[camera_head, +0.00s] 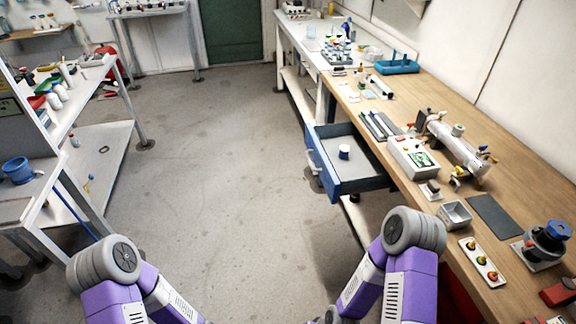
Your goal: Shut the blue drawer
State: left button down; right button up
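The blue drawer (342,184) is pulled out from under the wooden workbench (403,104) on the right, sticking out to the left over the floor. Its front carries a light handle (313,160). A small dark blue and white cup-like item (344,152) stands inside on the drawer's light bottom. My two purple arms show at the bottom edge, both short of the drawer. My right arm is below the drawer in the picture, and neither arm appears to touch it. My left gripper is out of view. At the bottom edge, a grey part of my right arm shows, but no fingertips can be made out.
A metal tube apparatus (459,143), a control box (413,157), a small metal tray (454,215) and a button panel (482,262) stand on the bench. The concrete floor (215,150) between is clear.

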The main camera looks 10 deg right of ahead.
aim_at(362, 171)
jog(key=z, duration=0.3)
jog(key=i, duration=0.9)
jog(key=z, duration=0.65)
